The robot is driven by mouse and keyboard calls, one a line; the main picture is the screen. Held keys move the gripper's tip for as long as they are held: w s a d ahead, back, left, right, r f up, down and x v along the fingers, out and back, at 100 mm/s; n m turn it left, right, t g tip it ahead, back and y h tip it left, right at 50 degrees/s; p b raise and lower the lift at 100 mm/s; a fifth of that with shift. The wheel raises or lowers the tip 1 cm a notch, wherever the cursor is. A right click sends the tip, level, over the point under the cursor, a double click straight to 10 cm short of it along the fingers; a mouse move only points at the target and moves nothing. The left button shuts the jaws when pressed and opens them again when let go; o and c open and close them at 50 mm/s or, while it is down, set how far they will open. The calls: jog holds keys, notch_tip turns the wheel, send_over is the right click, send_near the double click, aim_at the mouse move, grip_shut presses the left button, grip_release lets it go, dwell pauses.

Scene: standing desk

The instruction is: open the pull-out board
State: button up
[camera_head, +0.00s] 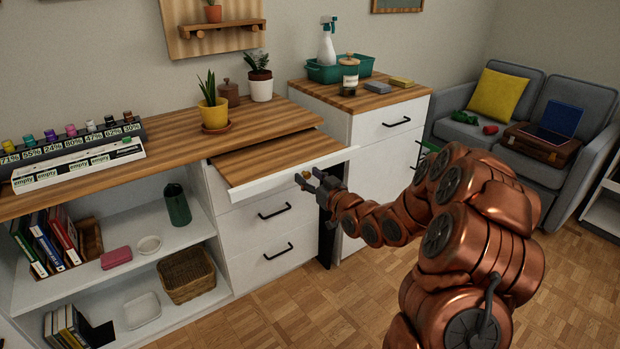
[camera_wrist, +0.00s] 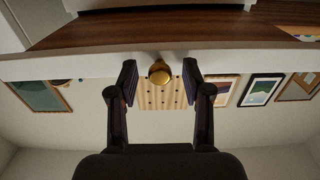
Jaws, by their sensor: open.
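The pull-out board (camera_head: 275,158) has a wooden top and a white front edge. It juts out from under the desk top, above the drawers. A small round brass knob (camera_wrist: 159,73) sits on the board's white front (camera_wrist: 90,65). My gripper (camera_head: 314,178) is at the board's front, close to the knob. In the wrist view, the two dark fingers of my gripper (camera_wrist: 160,82) are spread apart, one on each side of the knob, with visible gaps. Whether either finger touches the knob cannot be seen clearly.
Below the board are white drawers with black handles (camera_head: 275,211). A yellow plant pot (camera_head: 213,114) stands on the desk top behind the board. A taller cabinet (camera_head: 385,125) stands to the right. Open shelves (camera_head: 120,240) are at the left. The floor in front is clear.

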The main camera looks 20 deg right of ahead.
jog(key=v, duration=0.7)
jog(key=shift+s, duration=0.25)
jog(key=shift+d, duration=0.1)
jog(key=shift+f, duration=0.1)
dwell(0.3)
